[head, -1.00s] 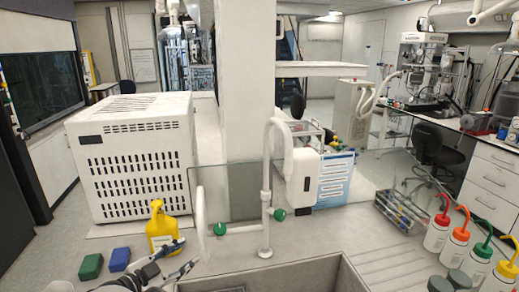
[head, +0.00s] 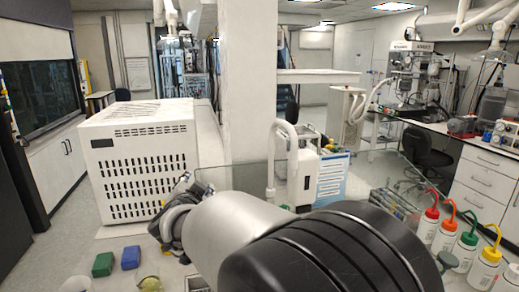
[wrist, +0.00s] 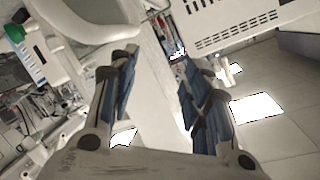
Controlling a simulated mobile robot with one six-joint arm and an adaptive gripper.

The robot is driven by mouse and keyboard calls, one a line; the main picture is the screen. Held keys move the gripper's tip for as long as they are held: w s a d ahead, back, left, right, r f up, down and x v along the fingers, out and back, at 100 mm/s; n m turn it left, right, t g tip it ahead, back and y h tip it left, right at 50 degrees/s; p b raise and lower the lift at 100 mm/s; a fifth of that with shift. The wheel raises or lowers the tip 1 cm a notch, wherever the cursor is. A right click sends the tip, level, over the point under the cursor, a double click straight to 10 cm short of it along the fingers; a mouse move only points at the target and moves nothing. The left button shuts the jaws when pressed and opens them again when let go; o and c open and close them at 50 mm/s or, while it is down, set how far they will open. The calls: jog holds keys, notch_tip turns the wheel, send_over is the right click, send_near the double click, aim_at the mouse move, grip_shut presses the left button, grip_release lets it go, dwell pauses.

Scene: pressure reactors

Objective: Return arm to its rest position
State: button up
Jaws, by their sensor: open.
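My gripper (head: 183,182) is in the head view, left of the pillar and in front of the white vented box (head: 140,160). My silver and black arm links fill the lower middle of that view. In the wrist view, my gripper (wrist: 155,60) has its two blue-padded fingers apart, with nothing between them. The wrist view is tilted, with a white curved pipe (wrist: 90,25) close at upper left and the vented box (wrist: 235,22) at upper right. The sink is mostly hidden behind my arm.
A green block (head: 103,264) and a blue block (head: 130,257) lie at lower left. Several wash bottles, including a red-topped one (head: 427,222), stand at right. The tap (head: 285,150) rises behind my arm. A blue-and-white box (head: 332,178) stands right of it.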

jog(key=s+d+r+n+g+y, duration=0.3)
jog(key=s+d+n+g, duration=0.15)
jog(key=s+d, duration=0.9)
jog(key=s+d+f+g+h, duration=0.1)
jog(key=s+d+f, duration=0.3)
jog(key=s, duration=0.5)
jog(key=s+d+f+n+g+h, duration=0.1)
jog(key=s+d+f+g+h, duration=0.1)
jog(key=s+d+f, duration=0.2)
jog(key=s+d+f+n+g+h, duration=0.1)
jog(key=s+d+f, duration=0.3)
jog(key=s+d, duration=0.5)
jog(key=s+g+h, duration=0.1)
jog(key=s, duration=0.4)
jog(key=shift+s+d+f+g, duration=0.2)
jog(key=shift+s+d+g, duration=0.05)
jog(key=shift+d+g, duration=0.1)
